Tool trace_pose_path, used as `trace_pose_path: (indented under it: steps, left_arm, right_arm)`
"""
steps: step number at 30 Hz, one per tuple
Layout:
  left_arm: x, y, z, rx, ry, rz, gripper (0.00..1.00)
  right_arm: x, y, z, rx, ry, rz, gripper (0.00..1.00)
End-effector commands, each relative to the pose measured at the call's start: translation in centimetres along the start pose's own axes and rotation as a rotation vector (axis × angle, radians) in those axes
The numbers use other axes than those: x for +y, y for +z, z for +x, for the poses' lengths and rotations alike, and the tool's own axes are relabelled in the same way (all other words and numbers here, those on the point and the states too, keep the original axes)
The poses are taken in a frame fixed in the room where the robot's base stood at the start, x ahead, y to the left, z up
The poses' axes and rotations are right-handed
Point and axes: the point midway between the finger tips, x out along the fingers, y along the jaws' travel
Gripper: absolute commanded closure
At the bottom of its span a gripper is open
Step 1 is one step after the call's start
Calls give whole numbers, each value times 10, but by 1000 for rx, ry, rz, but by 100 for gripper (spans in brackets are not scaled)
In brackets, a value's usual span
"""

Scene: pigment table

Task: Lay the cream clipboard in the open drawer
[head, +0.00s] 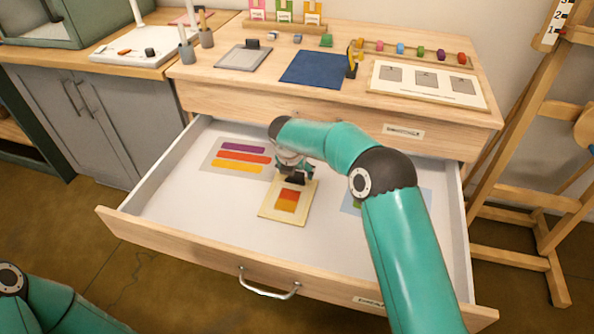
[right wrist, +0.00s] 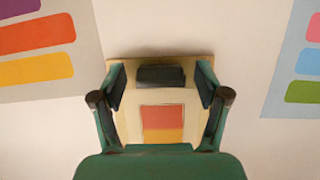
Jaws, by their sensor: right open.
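The cream clipboard (head: 287,205) with a red, orange and yellow picture lies inside the open drawer (head: 180,250), apparently flat on its white floor. It also shows in the right wrist view (right wrist: 162,125), with a dark clip at its far end. My right gripper (head: 293,178) is open just above that end. In the right wrist view its fingers (right wrist: 162,92) stand apart on either side of the clip, with a gap to it on both sides. My left gripper is out of view.
A sheet with purple, red and orange bars (head: 240,155) lies at the drawer's back left. A blue sheet (head: 424,198) lies at the right, partly behind my arm. The tabletop above holds a blue mat (head: 318,69) and a white palette board (head: 430,100).

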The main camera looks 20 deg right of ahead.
Motion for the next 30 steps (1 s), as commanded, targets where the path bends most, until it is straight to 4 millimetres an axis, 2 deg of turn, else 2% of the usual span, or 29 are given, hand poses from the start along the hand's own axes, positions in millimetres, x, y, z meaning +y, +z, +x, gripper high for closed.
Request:
trace_pose_path:
  steps: [5,18,24,30]
  left_arm:
    - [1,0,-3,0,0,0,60]
    - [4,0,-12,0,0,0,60]
    - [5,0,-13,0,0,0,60]
    - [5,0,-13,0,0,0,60]
  right_arm:
    - [1,1,-20,-2,2,0,26]
    - [1,1,-102,-2,3,0,26]
    - [0,0,-117,0,1,0,26]
    - [0,0,-119,0,1,-1,26]
